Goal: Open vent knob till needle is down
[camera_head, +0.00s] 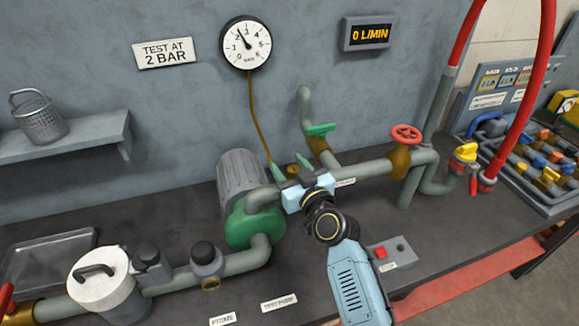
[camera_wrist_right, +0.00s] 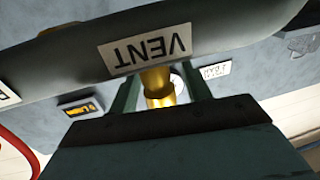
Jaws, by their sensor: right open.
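The round pressure gauge (camera_head: 247,43) hangs on the wall in the head view. Its needle points up and left, near the 2. The brass vent knob (camera_wrist_right: 158,84) shows in the right wrist view, below the VENT label (camera_wrist_right: 145,48). My right gripper (camera_head: 288,170) is open at the pipe above the green pump, with its green fingers on either side of a small brass part. In the wrist view its fingers stand left and right of the knob; I cannot tell whether they touch it. The gripper body hides part of the knob. My left gripper is not in view.
A red handwheel (camera_head: 406,134) and a green lever (camera_head: 320,129) sit on pipes nearby. The green pump (camera_head: 254,226) stands left of my right gripper. A red stop button (camera_head: 381,253) is to its right. The flow display (camera_head: 369,34) reads 0 L/MIN.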

